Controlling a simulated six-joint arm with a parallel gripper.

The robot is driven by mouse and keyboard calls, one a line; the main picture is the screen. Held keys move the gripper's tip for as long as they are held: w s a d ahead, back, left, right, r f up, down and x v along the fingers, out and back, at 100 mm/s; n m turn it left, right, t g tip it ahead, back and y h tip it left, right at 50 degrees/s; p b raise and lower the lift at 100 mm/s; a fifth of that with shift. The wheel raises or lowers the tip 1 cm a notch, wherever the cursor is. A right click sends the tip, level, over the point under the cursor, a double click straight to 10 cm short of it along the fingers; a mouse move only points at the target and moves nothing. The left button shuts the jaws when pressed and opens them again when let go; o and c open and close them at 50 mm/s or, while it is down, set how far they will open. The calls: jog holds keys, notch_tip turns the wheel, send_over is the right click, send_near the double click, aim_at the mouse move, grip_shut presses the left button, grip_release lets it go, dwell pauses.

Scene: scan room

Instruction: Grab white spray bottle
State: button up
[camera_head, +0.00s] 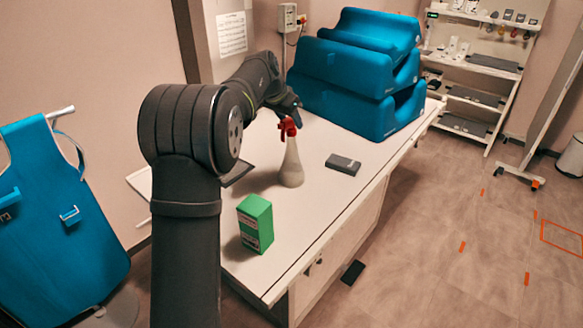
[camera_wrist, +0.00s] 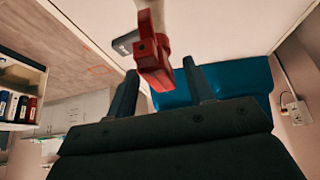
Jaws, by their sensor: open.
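The white spray bottle (camera_head: 290,169) stands upright on the white table, with a red spray head (camera_head: 288,128) on top. My gripper (camera_head: 294,110) is just behind and above the red head in the head view, where its fingers are hard to make out. In the wrist view my gripper (camera_wrist: 162,76) has its two dark fingers apart, with the red spray head (camera_wrist: 153,62) showing between them. Whether the head is fully inside the jaws or touches a finger, I cannot tell. Only a bit of the white neck (camera_wrist: 150,8) shows there.
A green box (camera_head: 255,223) stands on the table (camera_head: 290,225) nearer the front. A small grey device (camera_head: 343,164) lies right of the bottle. Blue foam cushions (camera_head: 350,85) are stacked at the table's far end. The table between box and device is clear.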

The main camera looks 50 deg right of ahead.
jog(key=shift+d+f, duration=0.25)
jog(key=shift+f, duration=0.2)
grip_shut()
jog(key=shift+r, duration=0.15)
dwell(0.9)
